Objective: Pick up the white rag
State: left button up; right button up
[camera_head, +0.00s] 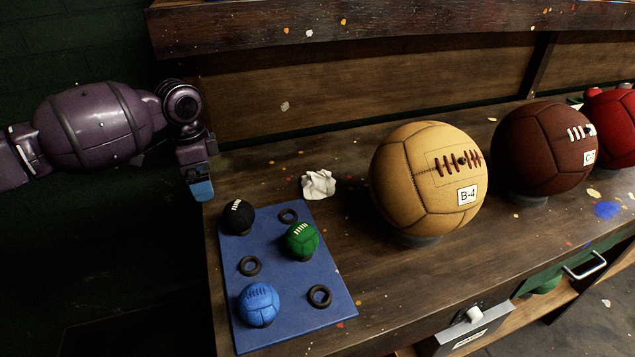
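The white rag (318,184) is a small crumpled piece lying on the wooden workbench, just behind the back edge of the blue mat and left of the tan ball. My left gripper (202,190) hangs at the bench's left edge, to the left of the rag and apart from it. Its blue fingertip points down. Only one side of the gripper shows, so I cannot tell whether it is open or shut. My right gripper is not in view.
The blue mat (290,262) holds a black ball (237,217), a green ball (302,240), a blue ball (258,304) and black rings. A large tan ball (420,190), a brown ball (535,160) and a red ball (612,125) stand rightward. A raised shelf edge (400,22) runs behind.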

aim_at(319, 185)
jog(key=i+l, duration=0.1)
jog(key=l, duration=0.7)
jog(key=i+l, duration=0.15)
jog(key=l, duration=0.25)
